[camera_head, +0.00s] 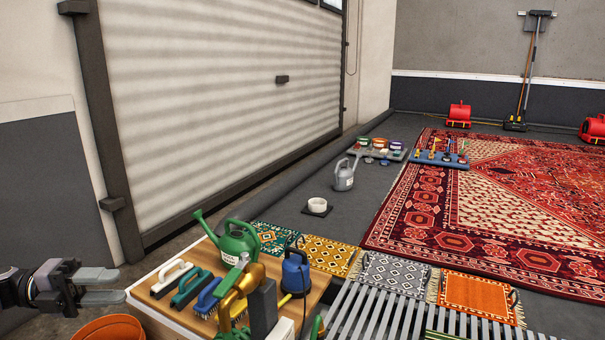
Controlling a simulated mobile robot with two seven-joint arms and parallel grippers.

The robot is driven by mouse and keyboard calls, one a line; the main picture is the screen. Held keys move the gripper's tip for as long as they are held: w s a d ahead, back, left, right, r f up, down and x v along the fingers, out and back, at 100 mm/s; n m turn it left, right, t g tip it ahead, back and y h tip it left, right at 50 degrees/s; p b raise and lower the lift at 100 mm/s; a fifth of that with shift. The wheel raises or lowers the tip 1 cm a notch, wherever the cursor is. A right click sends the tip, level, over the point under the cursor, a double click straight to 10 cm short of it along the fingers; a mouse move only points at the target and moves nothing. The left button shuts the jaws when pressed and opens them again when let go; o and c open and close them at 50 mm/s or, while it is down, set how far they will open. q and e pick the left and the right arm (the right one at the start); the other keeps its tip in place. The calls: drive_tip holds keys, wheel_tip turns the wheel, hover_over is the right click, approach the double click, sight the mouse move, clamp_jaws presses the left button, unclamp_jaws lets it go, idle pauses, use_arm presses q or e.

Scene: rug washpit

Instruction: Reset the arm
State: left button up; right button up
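My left gripper (121,285) is at the lower left in the head view. Its two grey fingers point right with a gap between them, and nothing is held there. It is left of the wooden-topped bench (165,312), seemingly clear of it. My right gripper is not in view.
An orange tub (108,329) is below my gripper. Small rugs (396,273) lie beyond a slatted grate (385,316).

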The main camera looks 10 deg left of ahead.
use_arm(q)
drive_tip(key=w+d+f+n+t+y, duration=0.2)
drive_tip(key=d+f+n+t+y, duration=0.2)
drive_tip(key=d+f+n+t, duration=0.5)
drive_tip(key=s+d+f+n+g+y, duration=0.3)
drive_tip(key=s+f+n+g+y, duration=0.3)
drive_tip(key=s+f+n+y, duration=0.75)
drive_tip(key=s+d+n+t+h, duration=0.15)
drive_tip(key=d+n+h, duration=0.4)
drive_tip(key=d, duration=0.75)
wheel_tip(320, 180, up, 15)
drive_tip(key=s+a+n+y+p, duration=0.1)
drive_tip(key=s+a+y+p, duration=0.1)
drive_tip(key=p, duration=1.9)
drive_tip(key=shift+a+f+n+y, duration=0.15)
drive_tip(key=shift+a+n+y, duration=0.25)
drive_tip(key=shift+y, duration=0.1)
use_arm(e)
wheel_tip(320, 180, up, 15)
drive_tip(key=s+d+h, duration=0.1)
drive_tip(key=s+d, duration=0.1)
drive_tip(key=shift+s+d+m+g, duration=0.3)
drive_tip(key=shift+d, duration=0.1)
